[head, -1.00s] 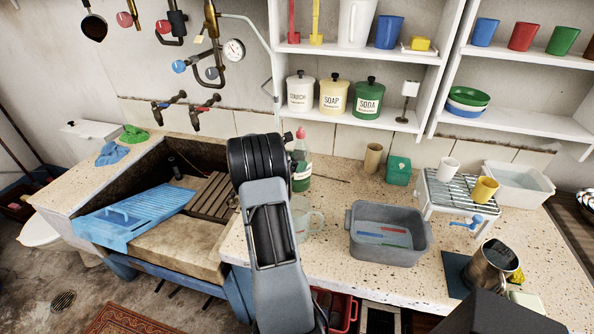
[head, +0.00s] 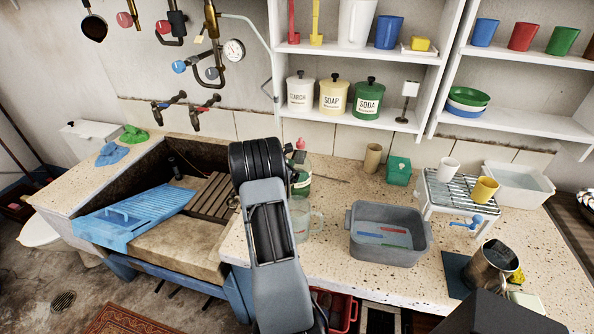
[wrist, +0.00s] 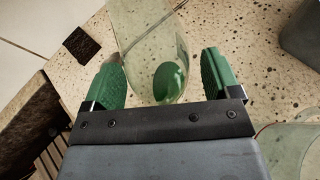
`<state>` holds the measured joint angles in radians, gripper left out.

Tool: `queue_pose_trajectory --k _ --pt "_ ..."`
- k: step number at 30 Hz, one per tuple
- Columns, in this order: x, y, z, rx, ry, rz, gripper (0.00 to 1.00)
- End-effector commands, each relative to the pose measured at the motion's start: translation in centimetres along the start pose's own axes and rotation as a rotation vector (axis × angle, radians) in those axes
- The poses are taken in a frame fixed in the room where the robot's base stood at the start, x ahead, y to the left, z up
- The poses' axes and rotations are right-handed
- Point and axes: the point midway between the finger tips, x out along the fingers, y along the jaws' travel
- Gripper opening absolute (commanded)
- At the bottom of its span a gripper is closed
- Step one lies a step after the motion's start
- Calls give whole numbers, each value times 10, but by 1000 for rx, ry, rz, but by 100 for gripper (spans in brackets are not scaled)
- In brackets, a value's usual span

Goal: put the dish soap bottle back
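The dish soap bottle (head: 302,184) is clear with green soap, a pale label and a red cap. In the head view it stands on the speckled counter just behind my arm, which hides its left part. I cannot tell whether it is upright or tilted. In the wrist view, a clear body with green inside, seemingly the bottle (wrist: 150,35), lies between and beyond the green fingers of my gripper (wrist: 162,82). The fingers are apart, with a gap on the right side. My fingertips are hidden in the head view.
A clear glass jug (head: 308,217) stands on the counter close by. A grey water tub (head: 390,252) is to the right. The sink (head: 150,240) with a blue washboard (head: 135,212) is to the left. A tan cup (head: 372,158) and green box (head: 398,171) stand behind.

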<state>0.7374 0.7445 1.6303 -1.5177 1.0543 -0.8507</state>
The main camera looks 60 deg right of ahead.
Motion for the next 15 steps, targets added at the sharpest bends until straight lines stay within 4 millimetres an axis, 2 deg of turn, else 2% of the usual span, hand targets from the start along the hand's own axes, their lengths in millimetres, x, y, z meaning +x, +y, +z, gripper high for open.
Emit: queue_pose_trajectory --k 11,15 --pt "-3 0 7 0 0 0 87" --pt "-22 1 3 0 -1 4 87"
